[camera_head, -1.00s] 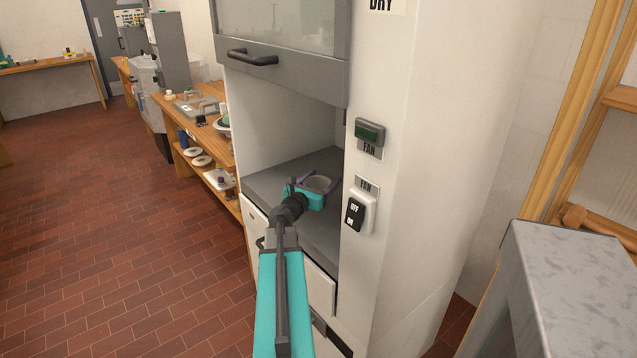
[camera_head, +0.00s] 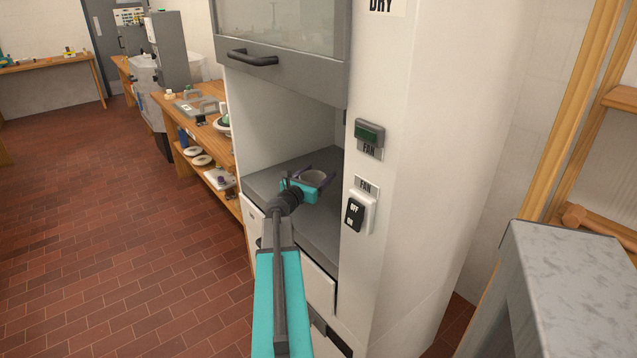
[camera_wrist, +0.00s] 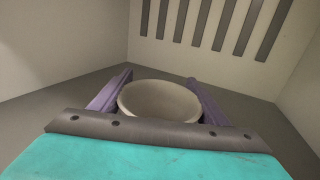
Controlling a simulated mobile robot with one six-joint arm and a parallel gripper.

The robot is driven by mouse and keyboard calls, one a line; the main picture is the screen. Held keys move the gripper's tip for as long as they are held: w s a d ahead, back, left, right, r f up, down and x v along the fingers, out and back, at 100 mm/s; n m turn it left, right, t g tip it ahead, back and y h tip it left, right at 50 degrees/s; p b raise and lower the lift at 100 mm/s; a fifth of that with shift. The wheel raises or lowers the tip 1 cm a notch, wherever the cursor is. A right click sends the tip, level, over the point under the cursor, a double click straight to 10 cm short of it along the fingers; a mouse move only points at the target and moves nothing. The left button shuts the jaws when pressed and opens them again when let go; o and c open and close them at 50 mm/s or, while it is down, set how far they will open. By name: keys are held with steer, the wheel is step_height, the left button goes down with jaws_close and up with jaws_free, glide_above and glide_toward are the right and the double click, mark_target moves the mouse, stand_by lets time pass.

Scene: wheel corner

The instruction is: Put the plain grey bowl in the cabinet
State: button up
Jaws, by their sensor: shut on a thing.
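The plain grey bowl (camera_head: 313,177) is inside the open white cabinet (camera_head: 287,105), at or just above its grey floor; I cannot tell whether it touches. My gripper (camera_head: 318,176) reaches in through the opening and is shut on the bowl, with a purple finger on each side. In the wrist view the bowl (camera_wrist: 160,101) sits upright between the two fingers (camera_wrist: 158,92), its rim showing and its lower front hidden by my gripper's edge.
The cabinet's raised glass sash with a black handle (camera_head: 252,58) hangs above the opening. A fan switch (camera_head: 355,213) is on the right post. A slotted back wall (camera_wrist: 222,22) stands behind the bowl. A cluttered wooden bench (camera_head: 190,110) is at left.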

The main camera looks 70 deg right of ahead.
steer(key=shift+f, duration=1.7)
steer(key=shift+f, duration=0.2)
steer(key=o, duration=1.2)
steer(key=shift+c, duration=0.2)
steer(key=shift+r, duration=0.25)
steer(key=shift+w+a+f+b, duration=0.15)
steer(key=shift+w+a, duration=0.2)
steer(key=shift+a, duration=1.65)
steer(key=shift+w+a+r+b, duration=0.15)
steer(key=shift+w+a, duration=0.25)
steer(key=shift+a, duration=1.55)
steer(key=shift+w+a+f+b, duration=0.1)
steer(key=shift+w+a+b, duration=0.2)
steer(key=shift+a, duration=1.7)
